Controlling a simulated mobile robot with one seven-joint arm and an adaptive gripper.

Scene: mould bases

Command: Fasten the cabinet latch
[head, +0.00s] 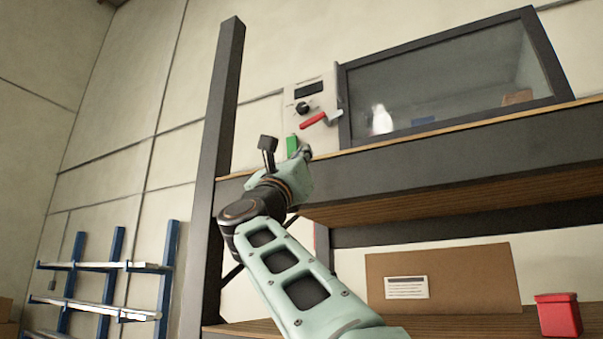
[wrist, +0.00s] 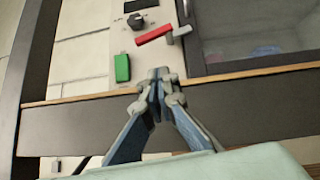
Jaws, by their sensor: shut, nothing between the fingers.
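The cabinet (head: 355,130) stands on the upper shelf, with a dark-framed glass door that looks shut. On the pale panel left of the door is a red latch lever (head: 313,120), tilted up to the right, with a grey piece (head: 333,117) at its right end by the door frame. The lever also shows in the wrist view (wrist: 155,34), above my gripper (wrist: 160,76). My gripper (head: 306,151) is shut and empty, below the lever and apart from it, near the shelf's front edge. Whether the grey piece catches the door frame is unclear.
A green block (wrist: 122,67) is left of my fingertips, below the lever. A black knob (head: 301,107) and dark display (head: 311,88) sit above. The wood-edged shelf (head: 430,155) runs below the cabinet; a dark post (head: 222,100) stands left. A red box (head: 558,314) is lower right.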

